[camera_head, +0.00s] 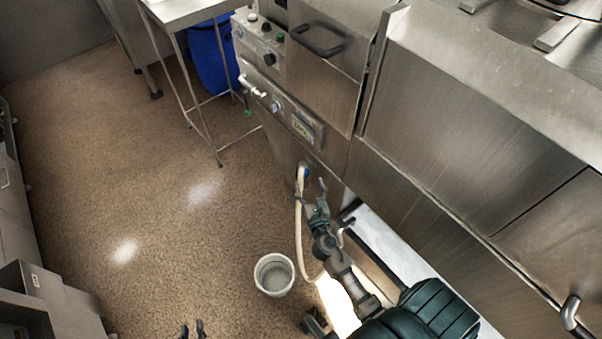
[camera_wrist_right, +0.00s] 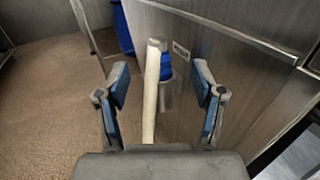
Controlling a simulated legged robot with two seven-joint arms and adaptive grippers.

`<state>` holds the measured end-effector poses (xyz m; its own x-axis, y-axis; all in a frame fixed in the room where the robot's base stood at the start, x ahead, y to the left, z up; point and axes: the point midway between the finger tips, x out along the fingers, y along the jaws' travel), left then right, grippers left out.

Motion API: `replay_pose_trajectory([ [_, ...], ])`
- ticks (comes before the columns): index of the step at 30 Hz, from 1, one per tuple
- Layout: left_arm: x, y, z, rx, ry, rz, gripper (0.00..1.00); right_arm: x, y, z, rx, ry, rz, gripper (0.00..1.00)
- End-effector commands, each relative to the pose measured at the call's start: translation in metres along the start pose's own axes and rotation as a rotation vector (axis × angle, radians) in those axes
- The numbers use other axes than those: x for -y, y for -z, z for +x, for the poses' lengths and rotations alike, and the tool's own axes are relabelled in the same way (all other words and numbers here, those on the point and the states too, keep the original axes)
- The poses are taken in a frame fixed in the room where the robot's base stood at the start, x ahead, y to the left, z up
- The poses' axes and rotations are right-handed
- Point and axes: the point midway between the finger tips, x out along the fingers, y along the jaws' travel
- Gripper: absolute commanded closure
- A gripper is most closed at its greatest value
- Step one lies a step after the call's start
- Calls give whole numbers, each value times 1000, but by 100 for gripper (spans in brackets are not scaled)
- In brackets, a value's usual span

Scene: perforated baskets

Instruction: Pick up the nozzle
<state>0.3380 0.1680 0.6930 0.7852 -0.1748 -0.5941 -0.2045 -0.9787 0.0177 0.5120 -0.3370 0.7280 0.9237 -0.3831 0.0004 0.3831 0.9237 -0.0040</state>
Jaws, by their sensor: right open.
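The nozzle has a blue part (camera_wrist_right: 166,66) with a grey metal piece below it, and hangs against the steel front of the machine. A cream hose (camera_wrist_right: 151,90) runs beside it; in the head view the hose (camera_head: 299,215) drops from the blue part (camera_head: 305,173) to the floor. My right gripper (camera_head: 311,188) is open in front of the nozzle. In the right wrist view, hose and nozzle show between its spread fingers (camera_wrist_right: 164,92), with nothing gripped. My left gripper (camera_head: 192,330) is at the bottom edge, its fingertips apart and empty.
A white bucket (camera_head: 274,275) stands on the floor, left of my right arm. The steel machine (camera_head: 340,150) fills the right side. A steel table (camera_head: 190,10) and a blue barrel (camera_head: 213,60) stand at the back. The brown floor (camera_head: 150,180) at left is clear.

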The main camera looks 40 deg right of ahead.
Motion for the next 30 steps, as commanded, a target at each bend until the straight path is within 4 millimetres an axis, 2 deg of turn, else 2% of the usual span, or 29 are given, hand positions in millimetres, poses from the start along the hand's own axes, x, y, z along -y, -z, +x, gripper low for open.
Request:
replay_pose_trajectory([
  [1,0,0,0,-3,0,0,69,0,0,7,0,0,1,32],
  [7,-1,2,2,-20,-2,-1,69,-1,2,22,0,0,1,32],
  [15,-4,24,7,-152,-11,-2,69,-6,5,61,-1,0,0,32],
  [24,-5,28,6,-173,-12,-2,69,-6,3,68,-1,0,2,32],
  [25,-5,28,6,-172,-12,-2,69,-6,3,68,-1,0,2,35],
  [30,-5,28,7,-171,-12,-2,69,-6,3,68,-1,0,2,77],
])
